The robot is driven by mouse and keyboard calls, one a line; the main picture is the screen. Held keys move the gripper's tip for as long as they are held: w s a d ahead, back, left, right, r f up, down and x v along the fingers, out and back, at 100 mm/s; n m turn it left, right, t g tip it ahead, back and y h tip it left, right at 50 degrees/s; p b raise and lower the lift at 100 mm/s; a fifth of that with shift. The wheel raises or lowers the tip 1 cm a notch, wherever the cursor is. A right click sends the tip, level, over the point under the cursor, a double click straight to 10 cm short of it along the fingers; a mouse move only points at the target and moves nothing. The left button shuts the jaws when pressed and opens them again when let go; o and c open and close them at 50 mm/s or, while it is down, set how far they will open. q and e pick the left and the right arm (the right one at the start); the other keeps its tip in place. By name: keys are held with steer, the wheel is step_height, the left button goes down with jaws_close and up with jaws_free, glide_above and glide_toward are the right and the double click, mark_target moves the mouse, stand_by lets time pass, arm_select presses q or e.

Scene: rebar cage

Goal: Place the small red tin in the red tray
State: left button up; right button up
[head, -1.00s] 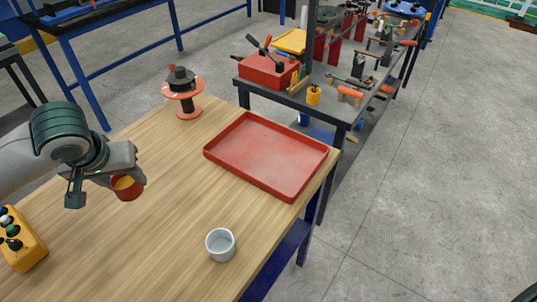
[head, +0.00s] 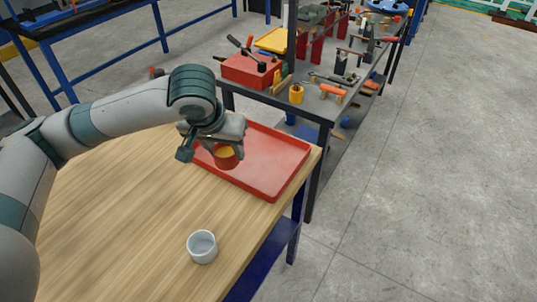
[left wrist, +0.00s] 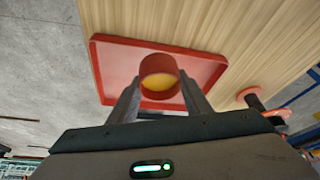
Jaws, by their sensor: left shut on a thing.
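The small red tin (head: 226,158), with a yellow-orange inside, is held in my left gripper (head: 222,150). In the left wrist view the tin (left wrist: 159,66) sits between the two fingers of the left gripper (left wrist: 158,90). The red tray (head: 284,168) lies on the wooden table at its far right edge. The tin appears over the tray's near left part in the head view; its exact height above the tray is hard to tell. In the left wrist view the tray (left wrist: 112,60) is behind the tin. My right gripper is not in view.
A pale grey cup (head: 202,247) stands on the wooden table (head: 110,230) near its right edge. A red spool (left wrist: 250,96) shows beside the tray in the left wrist view. A workbench with tools (head: 300,100) stands beyond the tray.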

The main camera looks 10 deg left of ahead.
arm_select(q)
steer(key=shift+w+d, duration=0.1)
steer(key=shift+d, duration=0.15)
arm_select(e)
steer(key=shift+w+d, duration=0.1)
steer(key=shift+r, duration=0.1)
